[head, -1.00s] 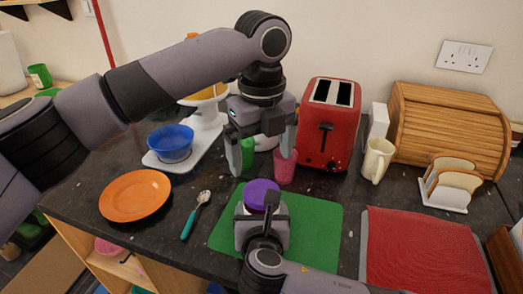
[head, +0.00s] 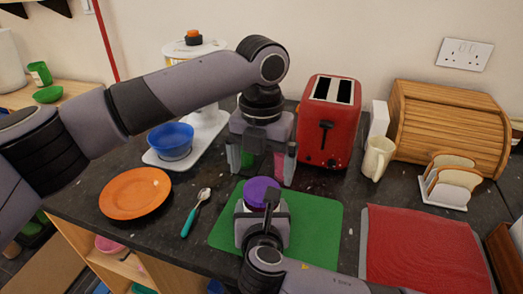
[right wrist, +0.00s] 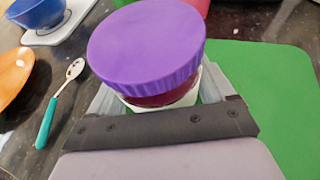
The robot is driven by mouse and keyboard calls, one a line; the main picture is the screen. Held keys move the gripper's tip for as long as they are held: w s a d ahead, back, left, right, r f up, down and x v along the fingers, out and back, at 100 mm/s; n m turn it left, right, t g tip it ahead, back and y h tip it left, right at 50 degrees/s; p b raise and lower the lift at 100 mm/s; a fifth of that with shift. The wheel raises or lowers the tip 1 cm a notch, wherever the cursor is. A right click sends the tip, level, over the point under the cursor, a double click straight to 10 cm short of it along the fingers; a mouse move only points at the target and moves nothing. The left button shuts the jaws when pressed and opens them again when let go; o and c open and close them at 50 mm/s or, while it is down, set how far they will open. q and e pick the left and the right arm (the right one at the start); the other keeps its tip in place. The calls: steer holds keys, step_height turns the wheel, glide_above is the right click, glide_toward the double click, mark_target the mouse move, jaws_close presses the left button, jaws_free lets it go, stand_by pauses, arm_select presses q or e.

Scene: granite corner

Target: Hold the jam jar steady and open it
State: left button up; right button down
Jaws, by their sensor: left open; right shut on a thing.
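The jam jar has a purple lid (head: 262,192), which sits on it in the head view. The lid (right wrist: 146,45) fills the top middle of the right wrist view, with a strip of dark red jar body (right wrist: 165,98) below it. My right gripper (head: 262,218) is shut around the jar body, and the jar looks upright over the green mat (head: 315,215). Its fingers hide most of the body. My left gripper (head: 262,165) is open, pointing down behind and above the lid, apart from it. A pink cup (head: 281,166) shows partly behind its fingers.
The red toaster (head: 331,125) stands close to the right of my left gripper. A blue bowl (head: 170,141) on a white scale, an orange plate (head: 135,193) and a teal-handled spoon (head: 190,220) lie left. A red mat (head: 420,255) lies right.

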mark_target(262, 189)
arm_select(q)
steer(key=shift+f, duration=2.3)
steer(key=c, duration=1.1)
